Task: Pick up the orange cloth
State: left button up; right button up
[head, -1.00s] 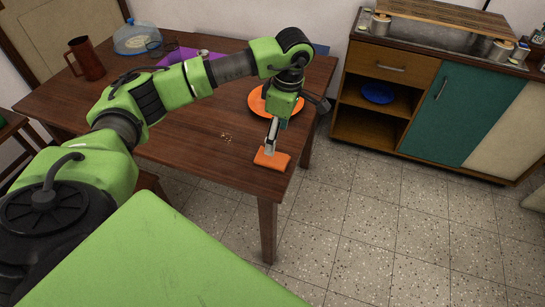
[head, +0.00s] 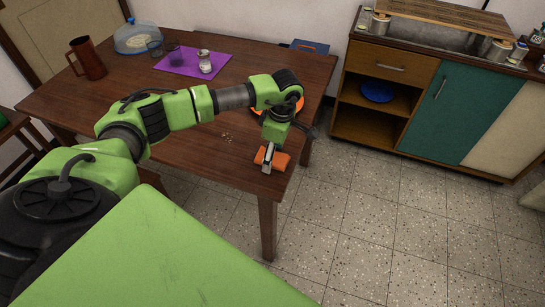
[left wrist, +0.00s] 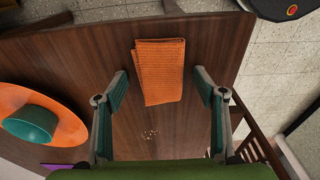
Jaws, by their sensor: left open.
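The orange cloth (head: 281,160) lies folded flat near the front right corner of the wooden table. In the left wrist view the cloth (left wrist: 161,72) lies between and ahead of the spread fingers. My left gripper (head: 267,166) is over the cloth in the head view and hides part of it. In the left wrist view my left gripper (left wrist: 162,86) is open, with nothing held between its fingers. I cannot tell from these frames how high the fingertips are above the cloth. My right gripper is not in view.
The table (head: 190,150) has crumbs (left wrist: 150,134) near the cloth. An orange plate (left wrist: 75,128) with a teal bowl (left wrist: 30,124) stands beside it. A purple mat (head: 172,66), a brown jug (head: 88,58) and a domed dish (head: 136,38) stand farther back.

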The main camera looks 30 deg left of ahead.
pick_arm(q)
jog(key=c, duration=0.9)
jog(key=shift+o, duration=0.2)
jog(key=shift+r, duration=0.15)
jog(key=shift+r, duration=0.25)
notch_tip(320, 180, up, 2)
jog(key=shift+w+r, duration=0.1)
jog(key=shift+r, duration=0.05)
jog(key=s+d+r+b, duration=0.2)
jog(key=s+r+b, duration=0.1)
jog(key=s+r, duration=0.7)
jog(key=s, duration=0.4)
jog(key=shift+d, duration=0.2)
jog(key=shift+c, duration=1.2)
